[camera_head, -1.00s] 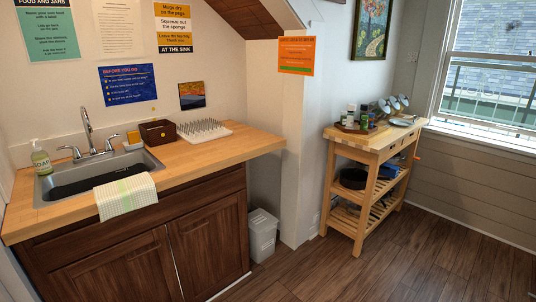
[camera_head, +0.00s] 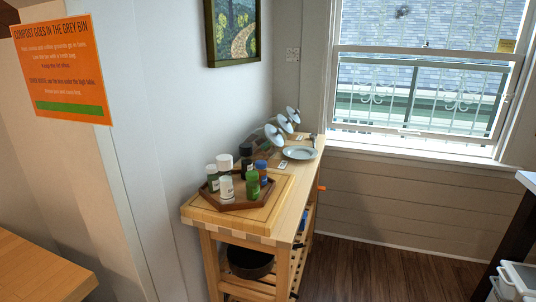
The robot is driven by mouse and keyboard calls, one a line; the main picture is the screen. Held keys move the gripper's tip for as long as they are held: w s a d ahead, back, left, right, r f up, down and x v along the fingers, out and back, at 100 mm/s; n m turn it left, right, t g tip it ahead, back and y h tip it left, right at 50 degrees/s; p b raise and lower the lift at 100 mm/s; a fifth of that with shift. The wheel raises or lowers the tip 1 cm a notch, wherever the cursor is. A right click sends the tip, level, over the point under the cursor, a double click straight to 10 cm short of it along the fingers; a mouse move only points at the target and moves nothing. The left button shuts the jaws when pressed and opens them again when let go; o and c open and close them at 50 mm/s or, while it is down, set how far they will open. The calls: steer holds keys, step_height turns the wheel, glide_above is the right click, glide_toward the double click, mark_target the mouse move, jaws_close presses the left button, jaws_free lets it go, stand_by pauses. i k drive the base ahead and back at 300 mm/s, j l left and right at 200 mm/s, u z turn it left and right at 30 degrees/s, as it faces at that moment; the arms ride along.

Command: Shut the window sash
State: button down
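The white-framed window (camera_head: 425,48) is on the far wall at the right of the head view. A white horizontal rail (camera_head: 425,51) crosses it above the middle. Below that rail I see a decorative metal grille and a green band outside. A thin pale bar (camera_head: 410,131) runs low in the frame, just above the white sill (camera_head: 420,150). I cannot tell from here whether the lower part is glass or an open gap. My gripper is not in view.
A wooden cart (camera_head: 285,215) stands left of the window, with a tray (camera_head: 235,200) of jars and a plate (camera_head: 299,153) on top. A dark-legged table (camera_head: 512,230) and a grey-white bin (camera_head: 515,282) are at the right. Floor (camera_head: 385,270) between them is clear.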

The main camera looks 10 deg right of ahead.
mark_target(518, 59)
steer(key=i+l+z, duration=0.2)
steer(key=i+z, duration=0.2)
steer(key=i, duration=0.25)
steer(key=i+z, duration=0.35)
steer(key=i, duration=0.25)
steer(key=i+j+z, duration=0.2)
steer(key=i+z, duration=0.2)
steer(key=i, duration=0.25)
